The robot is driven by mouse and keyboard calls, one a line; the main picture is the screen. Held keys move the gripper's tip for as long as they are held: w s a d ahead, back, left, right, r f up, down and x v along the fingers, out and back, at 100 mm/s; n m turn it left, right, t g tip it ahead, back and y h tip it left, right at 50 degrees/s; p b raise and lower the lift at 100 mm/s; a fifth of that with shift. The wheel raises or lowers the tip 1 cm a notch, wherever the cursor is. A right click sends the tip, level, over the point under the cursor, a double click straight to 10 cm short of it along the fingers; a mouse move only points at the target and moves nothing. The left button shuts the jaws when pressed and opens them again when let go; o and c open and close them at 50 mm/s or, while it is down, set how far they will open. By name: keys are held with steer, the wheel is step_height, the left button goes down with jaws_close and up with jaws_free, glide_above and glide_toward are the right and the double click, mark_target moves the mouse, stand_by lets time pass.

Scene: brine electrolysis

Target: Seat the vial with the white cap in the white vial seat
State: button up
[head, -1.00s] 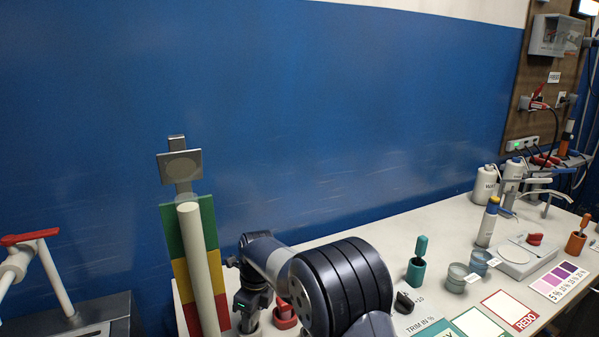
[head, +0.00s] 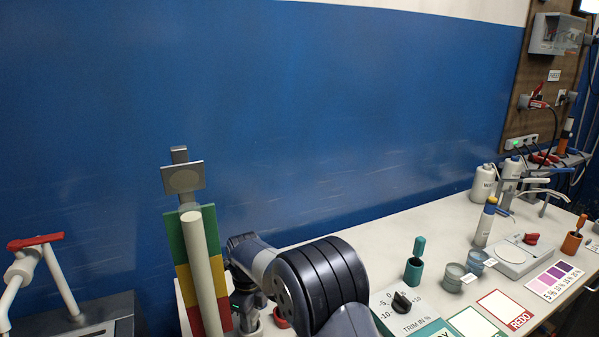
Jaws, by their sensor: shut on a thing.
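My gripper (head: 246,303) points down at the lower middle of the head view, behind and left of my dark ribbed arm, just right of the coloured board. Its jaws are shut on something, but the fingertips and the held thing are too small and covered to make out. I cannot pick out the vial with the white cap. A small pale patch shows just below the gripper at the bottom edge; I cannot tell whether it is the white vial seat.
A green, yellow and red board (head: 190,270) with a pale tube (head: 204,275) stands close left of my gripper. A red piece (head: 281,318) sits just right of it. A trim dial (head: 401,302), a teal-handled tool (head: 416,262) and two cups stand further right on the pale bench.

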steer(key=shift+a+f+h+p, duration=0.15)
steer(key=shift+f+h+p, duration=0.1)
steer(key=shift+h+p, duration=0.55)
steer(key=shift+w+a+r, duration=0.1)
stand_by(0.8)
steer(key=o, duration=1.3)
steer(key=shift+c, duration=0.2)
steer(key=shift+r, duration=0.1)
steer(key=r, duration=0.3)
steer(key=a+r, duration=0.1)
steer(key=r, duration=0.3)
steer(key=r+b, duration=0.1)
steer(key=r, duration=0.2)
steer(key=shift+w+a+r, duration=0.15)
steer(key=shift+w+r, duration=0.15)
steer(key=shift+r, duration=0.05)
steer(key=shift+f, duration=0.15)
steer(key=f, duration=0.3)
steer(key=d+f+p, duration=0.1)
steer(key=f, duration=0.6)
steer(key=shift+s+d+f, duration=0.15)
steer(key=shift+s+f, duration=0.05)
steer(key=shift+s, duration=0.1)
steer(key=shift+f+y, duration=0.1)
steer(key=shift+y, duration=0.2)
